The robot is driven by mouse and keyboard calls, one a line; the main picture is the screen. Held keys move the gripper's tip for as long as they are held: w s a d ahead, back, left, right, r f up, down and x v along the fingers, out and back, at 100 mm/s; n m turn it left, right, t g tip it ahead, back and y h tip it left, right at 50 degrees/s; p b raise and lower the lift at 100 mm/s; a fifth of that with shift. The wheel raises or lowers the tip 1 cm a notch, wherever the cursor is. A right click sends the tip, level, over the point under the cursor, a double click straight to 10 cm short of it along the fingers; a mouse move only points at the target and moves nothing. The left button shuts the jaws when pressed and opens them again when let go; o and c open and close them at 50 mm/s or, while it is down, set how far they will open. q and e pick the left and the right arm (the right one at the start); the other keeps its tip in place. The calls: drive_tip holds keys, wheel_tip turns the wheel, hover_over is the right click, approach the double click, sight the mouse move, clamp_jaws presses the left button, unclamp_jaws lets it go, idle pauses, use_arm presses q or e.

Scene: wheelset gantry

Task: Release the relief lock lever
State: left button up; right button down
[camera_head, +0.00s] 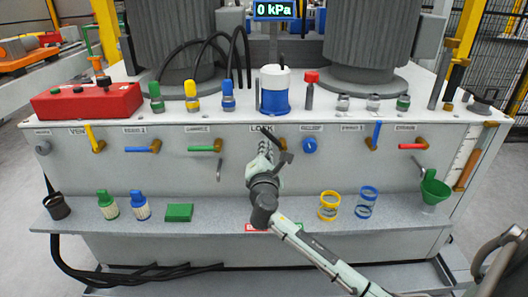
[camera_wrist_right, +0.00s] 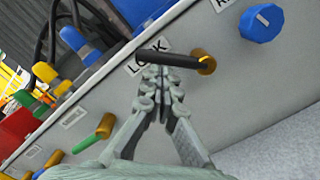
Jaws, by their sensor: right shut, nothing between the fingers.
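The lock lever (camera_wrist_right: 172,60) is a black bar on a brass pivot (camera_wrist_right: 206,65), beside the "LOCK" label on the front panel. In the head view it is partly hidden by my right gripper, and its brass pivot shows at the gripper's right (camera_head: 283,144). My right gripper (camera_wrist_right: 154,74) is shut and empty, with its fingertips right at the lever's underside in the wrist view. I cannot tell whether they touch it. In the head view the right gripper (camera_head: 264,148) points up toward the panel. My left gripper is not in view.
A blue knob (camera_head: 309,145) is right of the lever, and a green-handled lever (camera_head: 203,148) is left. A shelf (camera_head: 240,216) below holds yellow and blue rings (camera_head: 329,205), a green block (camera_head: 179,212) and a green funnel (camera_head: 434,188). The display (camera_head: 273,9) reads 0 kPa.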

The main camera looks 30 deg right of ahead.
sight(273, 139)
drive_tip(key=m, duration=0.1)
drive_tip(key=r+m, duration=0.1)
drive_tip(key=d+m, duration=0.1)
drive_tip(key=shift+s+r+m, duration=0.25)
drive_tip(key=shift+s+m, duration=0.05)
drive_tip(key=shift+m, duration=0.1)
drive_tip(key=shift+s+d+r+m, duration=0.15)
drive_tip(key=shift+d+r+m, duration=0.05)
drive_tip(key=shift+m, duration=0.4)
drive_tip(key=shift+s+d+r+m, duration=0.1)
drive_tip(key=shift+d+r+m, duration=0.1)
drive_tip(key=shift+m, duration=0.4)
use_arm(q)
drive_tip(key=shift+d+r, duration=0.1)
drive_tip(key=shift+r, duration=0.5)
use_arm(e)
drive_tip(key=shift+s+d+r+m, duration=0.15)
drive_tip(key=shift+d+m, duration=0.05)
drive_tip(key=shift+m, duration=0.35)
drive_tip(key=shift+s+d+r+m, duration=0.1)
drive_tip(key=shift+d+m, duration=0.05)
drive_tip(key=shift+m, duration=0.4)
drive_tip(key=shift+d, duration=0.1)
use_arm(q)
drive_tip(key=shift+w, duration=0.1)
